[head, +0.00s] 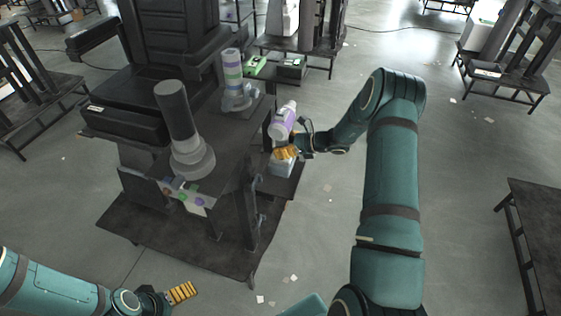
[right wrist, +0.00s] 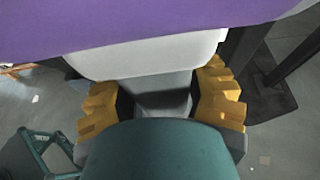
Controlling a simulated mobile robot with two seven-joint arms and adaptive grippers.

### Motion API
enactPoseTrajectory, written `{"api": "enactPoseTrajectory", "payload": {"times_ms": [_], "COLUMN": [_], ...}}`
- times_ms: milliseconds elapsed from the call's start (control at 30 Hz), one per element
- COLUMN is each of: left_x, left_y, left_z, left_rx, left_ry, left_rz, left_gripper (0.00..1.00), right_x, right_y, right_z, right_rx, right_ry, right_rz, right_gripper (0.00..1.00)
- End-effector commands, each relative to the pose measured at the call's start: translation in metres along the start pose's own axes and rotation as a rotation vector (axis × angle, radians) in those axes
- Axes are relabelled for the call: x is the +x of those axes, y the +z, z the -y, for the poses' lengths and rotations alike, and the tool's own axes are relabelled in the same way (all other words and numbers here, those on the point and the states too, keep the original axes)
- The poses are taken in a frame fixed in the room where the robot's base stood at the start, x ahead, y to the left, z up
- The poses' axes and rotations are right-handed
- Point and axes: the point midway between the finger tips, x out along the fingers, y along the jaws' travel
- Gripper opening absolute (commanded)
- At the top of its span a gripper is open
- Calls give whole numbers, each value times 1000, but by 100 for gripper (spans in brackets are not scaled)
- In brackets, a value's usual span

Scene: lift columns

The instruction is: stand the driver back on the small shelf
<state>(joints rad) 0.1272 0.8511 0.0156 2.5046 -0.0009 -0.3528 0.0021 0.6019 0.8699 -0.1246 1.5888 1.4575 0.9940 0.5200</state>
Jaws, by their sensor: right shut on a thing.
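The driver (head: 282,122), purple and white, is at the right side of the black machine, tilted in the head view. My right gripper (head: 285,153) is at its lower end, shut on it. In the right wrist view the driver's purple and white body (right wrist: 150,50) fills the top, with yellow fingers (right wrist: 165,100) on both sides of its lower part. A dark low shelf (head: 292,186) lies below the gripper; I cannot tell for sure whether it is the small shelf. My left gripper (head: 183,292) is low at the left, over the floor, its opening unclear.
A pale box (head: 281,168) sits just under the right gripper. A dark table (head: 535,225) is at the right. Floor between is mostly clear.

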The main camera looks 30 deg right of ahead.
Motion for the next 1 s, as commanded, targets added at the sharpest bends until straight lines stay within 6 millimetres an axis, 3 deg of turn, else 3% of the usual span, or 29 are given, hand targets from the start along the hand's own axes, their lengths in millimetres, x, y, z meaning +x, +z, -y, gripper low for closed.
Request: {"api": "enactPoseTrajectory", "payload": {"times_ms": [600, 1000], "left_x": [12, 15], "left_y": [-2, -2], "left_z": [5, 6], "left_rx": [1, 1], "left_ry": [0, 0], "left_rz": [-7, -8], "left_gripper": [99, 99], "right_x": [22, 23], "right_y": [-50, -53], "right_z": [1, 1], "right_rx": [-2, -3], "right_ry": [-1, -1], "right_rz": [5, 5], "right_gripper": [10, 10]}}
